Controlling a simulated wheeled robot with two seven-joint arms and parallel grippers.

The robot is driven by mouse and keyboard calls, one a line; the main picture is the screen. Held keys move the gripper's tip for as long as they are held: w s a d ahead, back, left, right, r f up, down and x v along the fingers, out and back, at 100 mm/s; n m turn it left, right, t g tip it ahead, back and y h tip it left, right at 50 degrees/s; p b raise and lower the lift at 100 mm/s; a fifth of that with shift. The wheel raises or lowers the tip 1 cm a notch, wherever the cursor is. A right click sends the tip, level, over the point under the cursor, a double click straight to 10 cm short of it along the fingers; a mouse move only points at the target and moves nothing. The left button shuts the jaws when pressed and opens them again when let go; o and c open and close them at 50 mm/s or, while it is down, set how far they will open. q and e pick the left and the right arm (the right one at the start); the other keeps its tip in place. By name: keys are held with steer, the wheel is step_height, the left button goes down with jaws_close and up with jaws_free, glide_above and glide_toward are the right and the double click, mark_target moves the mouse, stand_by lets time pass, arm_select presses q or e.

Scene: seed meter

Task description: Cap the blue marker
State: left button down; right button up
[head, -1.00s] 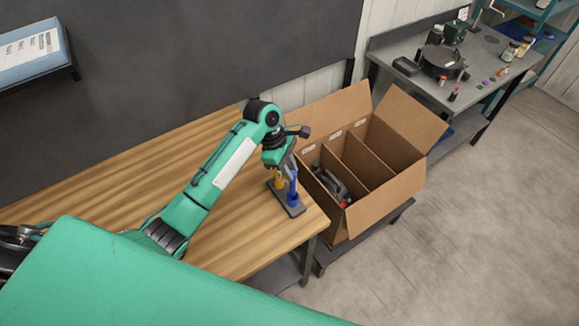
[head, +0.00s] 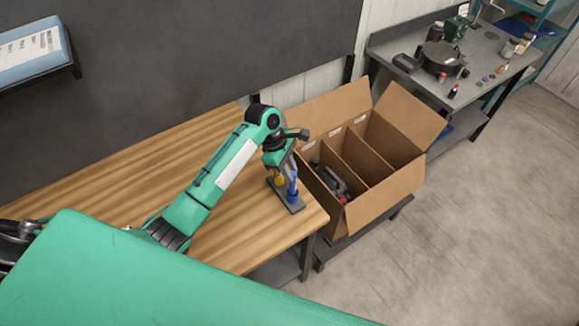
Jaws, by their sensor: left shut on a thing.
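The blue marker (head: 293,188) stands upright in a dark holder (head: 294,208) near the right end of the wooden table. A yellow marker (head: 278,179) stands beside it in the same holder. My left gripper (head: 292,174) points down over the holder, at the top of the blue marker. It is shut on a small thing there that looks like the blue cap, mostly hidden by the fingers. I cannot tell whether the cap sits on the marker. My right gripper is out of view.
An open cardboard box (head: 388,193) with dividers stands right of the table (head: 235,230), holding a dark grey object (head: 333,180). A grey bench (head: 475,75) with several small items is at the upper right. The table's left part is clear.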

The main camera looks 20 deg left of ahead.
arm_select(q)
steer(key=shift+f, duration=1.3)
stand_by(1.4)
steer(key=c, duration=1.2)
jaws_free()
